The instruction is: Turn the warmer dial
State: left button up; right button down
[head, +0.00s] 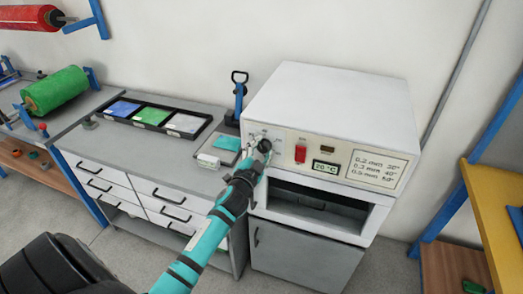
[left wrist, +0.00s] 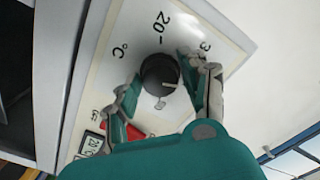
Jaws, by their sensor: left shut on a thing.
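The warmer (head: 330,105) is a white box with a pale front panel and an open slot below it. Its black round dial (left wrist: 160,75) shows in the left wrist view with a light pointer line, amid printed marks such as 20 and °C. My left gripper (head: 264,147) is at the left end of the panel, its fingers on either side of the dial and shut on it. The display (head: 326,168) seems to read 20 °C. My right gripper is not in view.
A red switch (head: 300,152) sits right of the dial, and a printed thickness and temperature chart (head: 376,168) farther right.

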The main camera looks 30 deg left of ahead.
pick_arm(q)
jog(key=shift+m, duration=2)
jog(key=o, duration=1.2)
jog(key=shift+c, duration=0.2)
jog(key=shift+s, duration=0.1)
jog(key=v, duration=1.2)
jog(key=shift+f, duration=0.1)
